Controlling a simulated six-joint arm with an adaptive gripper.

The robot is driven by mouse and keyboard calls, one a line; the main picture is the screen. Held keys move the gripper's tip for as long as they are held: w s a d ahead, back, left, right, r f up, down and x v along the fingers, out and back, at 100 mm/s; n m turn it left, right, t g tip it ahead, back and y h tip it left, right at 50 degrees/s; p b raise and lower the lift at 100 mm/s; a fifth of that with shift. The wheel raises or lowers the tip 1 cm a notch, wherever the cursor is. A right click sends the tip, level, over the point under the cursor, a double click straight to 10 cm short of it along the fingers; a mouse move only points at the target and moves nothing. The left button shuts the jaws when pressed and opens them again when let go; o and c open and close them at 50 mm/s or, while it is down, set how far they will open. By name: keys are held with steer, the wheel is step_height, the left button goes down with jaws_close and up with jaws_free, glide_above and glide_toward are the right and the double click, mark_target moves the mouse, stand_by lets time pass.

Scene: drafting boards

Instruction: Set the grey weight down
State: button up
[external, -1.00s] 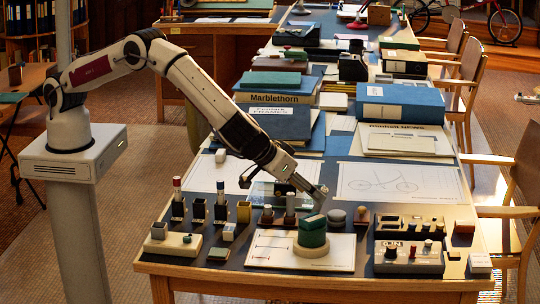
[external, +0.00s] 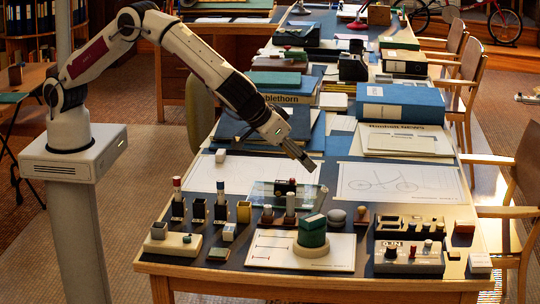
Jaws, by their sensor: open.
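A low, round grey piece (external: 337,217), which looks like the grey weight, rests on the dark board just right of and behind a green block (external: 312,232). The green block stands on a cream round base (external: 311,248) on a white sheet. My gripper (external: 308,163) is open and empty, in the air above and behind these pieces, clear of them. Its fingers point down and to the right. The fingertips are small in this view.
Upright pens in dark holders (external: 198,208) stand at the left. A clear plate (external: 270,194) with small pieces is behind the green block. A grey control box (external: 409,257) sits at the right. A drawing with a bicycle (external: 390,184) lies flat behind.

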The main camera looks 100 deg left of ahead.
steer(key=s+a+r+m+h, duration=0.1)
steer(key=s+a+r, duration=0.3)
steer(key=s+r, duration=0.25)
steer(key=s+a+r+m+g, duration=0.1)
steer(key=s+a+r, duration=0.3)
steer(key=s+r, duration=0.3)
steer(key=s+a+r+m+h, duration=0.1)
steer(key=s+a+r, duration=0.45)
steer(key=s, duration=0.35)
steer(key=s+f+m+h, duration=0.1)
steer(key=s+m+h, duration=0.2)
steer(key=s, duration=2.3)
steer(key=shift+f+m, duration=0.15)
steer(key=shift+m, duration=0.45)
